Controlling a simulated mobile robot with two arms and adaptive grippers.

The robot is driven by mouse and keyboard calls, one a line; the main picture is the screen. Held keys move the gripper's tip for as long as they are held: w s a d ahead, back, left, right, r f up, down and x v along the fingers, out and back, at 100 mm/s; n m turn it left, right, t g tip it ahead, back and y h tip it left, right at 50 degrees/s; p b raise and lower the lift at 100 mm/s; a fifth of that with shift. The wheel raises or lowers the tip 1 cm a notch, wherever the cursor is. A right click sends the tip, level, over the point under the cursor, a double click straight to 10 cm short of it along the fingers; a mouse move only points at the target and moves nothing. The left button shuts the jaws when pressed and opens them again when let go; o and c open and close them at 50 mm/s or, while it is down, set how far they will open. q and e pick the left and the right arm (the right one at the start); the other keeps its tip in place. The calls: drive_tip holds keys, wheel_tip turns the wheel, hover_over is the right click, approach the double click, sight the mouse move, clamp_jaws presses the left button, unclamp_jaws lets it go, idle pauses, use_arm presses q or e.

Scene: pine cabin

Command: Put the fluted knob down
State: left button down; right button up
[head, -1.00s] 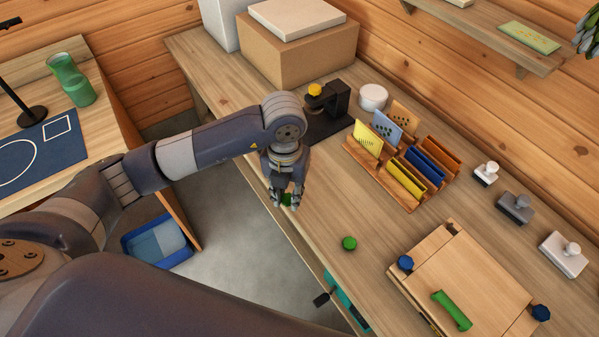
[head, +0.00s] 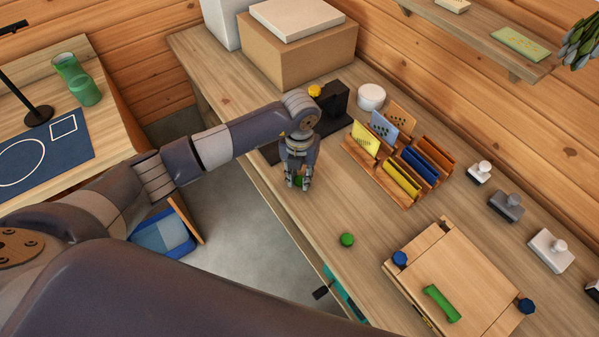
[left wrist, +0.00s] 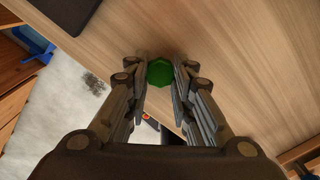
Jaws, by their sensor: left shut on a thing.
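The green fluted knob (left wrist: 160,72) sits between the fingertips of my left gripper (left wrist: 160,80) in the left wrist view, its scalloped rim showing. In the head view my left gripper (head: 298,184) points down over the left part of the bench (head: 315,215), shut on the knob (head: 299,181), which is mostly hidden by the fingers. I cannot tell whether the knob touches the bench top. My right gripper is not in view.
Another green knob (head: 347,240) lies on the bench nearby. A wooden box (head: 465,270) with blue knobs and a green handle stands at lower right. A rack with coloured cards (head: 380,180) and a black stand (head: 335,100) are behind. Bare wood surrounds the gripper.

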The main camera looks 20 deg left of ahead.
use_arm(q)
drive_tip(key=shift+f, duration=0.25)
drive_tip(key=c, duration=1.4)
unclamp_jaws()
drive_tip(key=shift+r, duration=0.1)
drive_tip(key=shift+o, duration=0.2)
drive_tip(key=shift+r, duration=0.6)
wheel_tip(320, 180, up, 11)
drive_tip(key=b, duration=0.3)
drive_tip(key=shift+b, duration=0.3)
